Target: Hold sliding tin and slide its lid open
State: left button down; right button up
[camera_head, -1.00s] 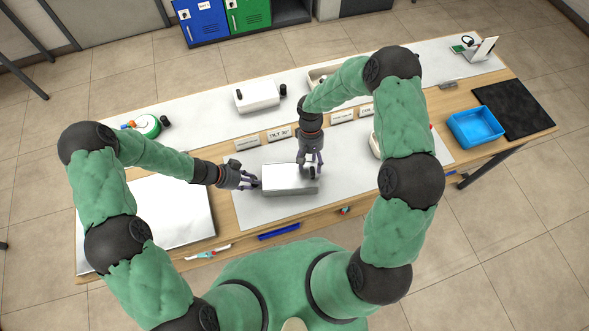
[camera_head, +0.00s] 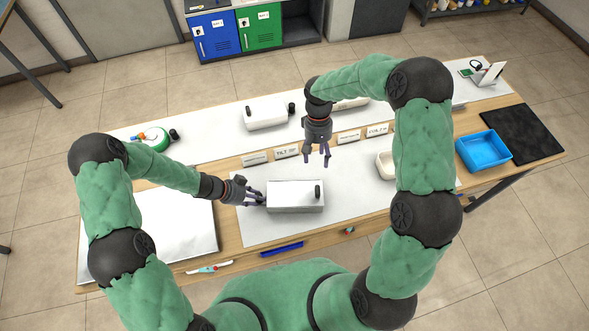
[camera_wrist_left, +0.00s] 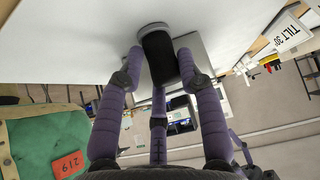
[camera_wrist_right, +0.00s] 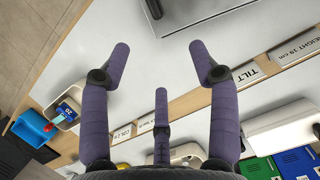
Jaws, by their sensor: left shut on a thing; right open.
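The sliding tin (camera_head: 290,203) is a silver-grey box lying on the pale mat in the middle of the table. A dark upright knob (camera_head: 318,191) stands near the right end of its lid. My left gripper (camera_head: 262,199) is at the tin's left end. In the left wrist view its fingers (camera_wrist_left: 158,70) are closed around a black cylindrical handle (camera_wrist_left: 158,58). My right gripper (camera_head: 317,158) is open and empty, behind the tin and apart from it. The right wrist view shows the tin (camera_wrist_right: 205,5) and knob (camera_wrist_right: 153,8) at the top edge. I cannot tell any gap under the lid.
Small label signs (camera_head: 287,151) stand behind the mat. A white box (camera_head: 265,114) with a dark cylinder stands at the back. A blue tray (camera_head: 484,150) and a black mat (camera_head: 518,134) are at the right. A blue object (camera_head: 282,249) lies at the front edge.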

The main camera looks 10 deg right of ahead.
dwell(0.4)
jog(key=shift+s+f, duration=0.15)
jog(key=c, duration=0.6)
jog(key=shift+o, duration=0.2)
jog(key=m, duration=0.1)
send_near(317, 189)
notch_tip(317, 189, down, 2)
jog(key=shift+y, duration=0.3)
jog(key=x, duration=0.6)
jog(key=shift+s+d, duration=0.25)
jog(key=shift+s, duration=0.2)
jog(key=shift+s+a+f, duration=0.2)
jog(key=shift+s+f, duration=0.05)
jog(key=shift+f, duration=0.4)
grip_shut()
jog(key=shift+w, duration=0.1)
